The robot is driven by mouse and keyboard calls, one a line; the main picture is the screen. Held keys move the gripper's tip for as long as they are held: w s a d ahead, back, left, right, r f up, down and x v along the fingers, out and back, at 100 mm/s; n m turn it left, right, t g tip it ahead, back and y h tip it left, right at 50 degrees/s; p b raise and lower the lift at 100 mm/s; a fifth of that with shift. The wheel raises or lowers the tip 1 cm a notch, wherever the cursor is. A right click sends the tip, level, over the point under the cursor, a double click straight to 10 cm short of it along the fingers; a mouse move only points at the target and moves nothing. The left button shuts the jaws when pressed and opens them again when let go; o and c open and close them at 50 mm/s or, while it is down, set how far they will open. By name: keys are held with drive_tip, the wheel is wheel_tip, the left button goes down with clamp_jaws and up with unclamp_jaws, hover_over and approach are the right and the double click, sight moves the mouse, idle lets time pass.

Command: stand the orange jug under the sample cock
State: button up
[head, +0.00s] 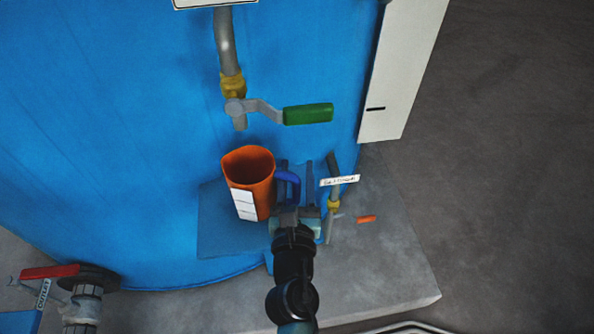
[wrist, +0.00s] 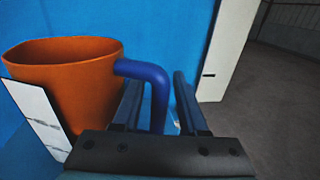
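The orange jug (head: 249,176) is upright with its mouth open, a white marked strip on its side and a blue handle (wrist: 157,92). In the head view it is just below the outlet of a green-levered cock (head: 238,113), apart from it. My gripper (head: 297,178) is at the jug's right side. In the wrist view my gripper (wrist: 162,95) has its fingers apart, one each side of the handle, with a gap at the right finger. The jug's underside is hidden, so I cannot tell how it rests on the darker blue shelf (head: 222,236).
A red-levered valve (head: 49,271) is at lower left. The blue vessel (head: 110,130) fills the back; a white panel (head: 400,75) edges it. Grey floor is clear at right.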

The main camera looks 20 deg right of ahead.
drive_tip(key=shift+r, duration=0.1)
drive_tip(key=shift+s+r, duration=0.1)
drive_tip(key=shift+b+v, duration=0.9)
drive_tip(key=shift+v, duration=5.05)
drive_tip(key=shift+a, duration=0.1)
